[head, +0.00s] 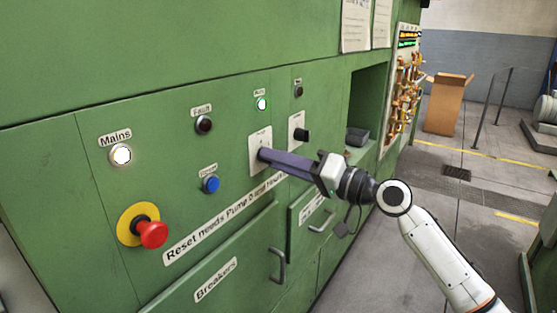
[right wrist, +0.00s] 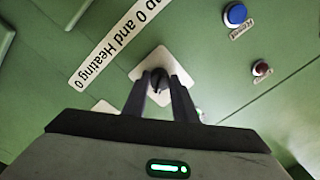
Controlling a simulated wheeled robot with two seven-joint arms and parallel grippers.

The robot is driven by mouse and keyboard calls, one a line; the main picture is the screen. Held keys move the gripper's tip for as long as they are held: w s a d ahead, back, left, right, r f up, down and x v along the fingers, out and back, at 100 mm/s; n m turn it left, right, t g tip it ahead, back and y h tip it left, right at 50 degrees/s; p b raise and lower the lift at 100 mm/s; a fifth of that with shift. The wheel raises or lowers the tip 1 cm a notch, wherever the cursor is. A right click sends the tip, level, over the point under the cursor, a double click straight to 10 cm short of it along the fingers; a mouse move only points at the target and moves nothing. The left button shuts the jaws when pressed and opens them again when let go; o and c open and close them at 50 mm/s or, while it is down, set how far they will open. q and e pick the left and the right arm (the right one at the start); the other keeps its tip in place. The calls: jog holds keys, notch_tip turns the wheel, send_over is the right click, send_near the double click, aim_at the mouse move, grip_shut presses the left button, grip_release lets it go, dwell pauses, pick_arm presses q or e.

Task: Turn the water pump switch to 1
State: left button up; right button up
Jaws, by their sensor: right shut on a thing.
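Two white switch plates sit side by side on the green panel. My right gripper (head: 265,155) reaches in from the right and is at the left plate (head: 259,139). In the right wrist view its fingers (right wrist: 160,90) are shut around a dark rotary knob (right wrist: 158,78) on a white plate (right wrist: 178,67). The plate's lettering and the knob's setting are too small or hidden to read. The other switch (head: 301,135) has a black knob and stands free to the right. My left gripper is in neither view.
Above the switches, a lit green lamp (head: 261,104) is at left and a dark lamp (head: 298,91) at right. A blue button (head: 211,184) and red emergency stop (head: 152,234) are left of the gripper. Drawer handles (head: 279,265) stick out below. A cardboard box (head: 445,105) stands far right.

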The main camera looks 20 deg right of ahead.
jog(key=o, duration=1)
jog(key=shift+o, duration=0.2)
jog(key=b+v, duration=0.3)
jog(key=v, duration=0.7)
jog(key=shift+s+d+f, duration=0.1)
jog(key=shift+s+f, duration=0.05)
